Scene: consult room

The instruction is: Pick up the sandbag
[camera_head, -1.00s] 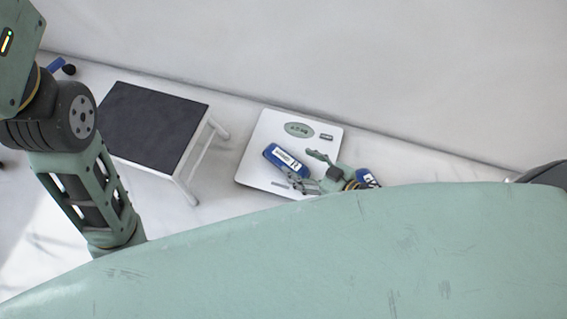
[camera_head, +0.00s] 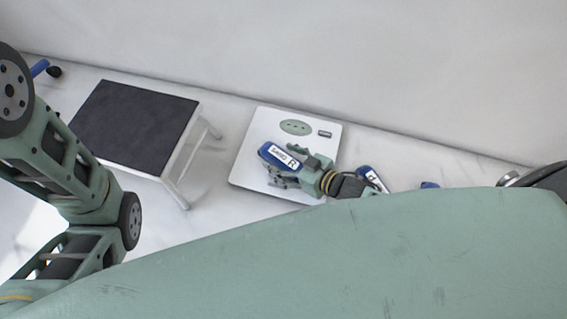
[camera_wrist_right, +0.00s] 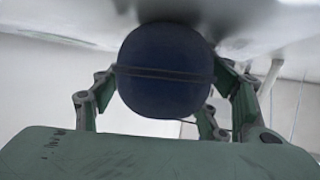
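A blue sandbag (camera_head: 270,153) with a white label lies on the white scale (camera_head: 245,178) in the head view. My right gripper (camera_head: 285,166) reaches in from the right, with its fingers on either side of the bag's near end. In the right wrist view the rounded dark blue end of the sandbag (camera_wrist_right: 165,75) fills the space between the fingers of the right gripper (camera_wrist_right: 165,85). Whether they press on it is unclear. My left arm shows at the left, but its gripper is out of view.
A step stool (camera_head: 135,125) with a dark top and pale legs stands left of the scale. Another blue labelled bag (camera_head: 372,178) lies right of my right wrist, partly hidden. The wall is close behind. A large green surface (camera_head: 330,260) covers the foreground.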

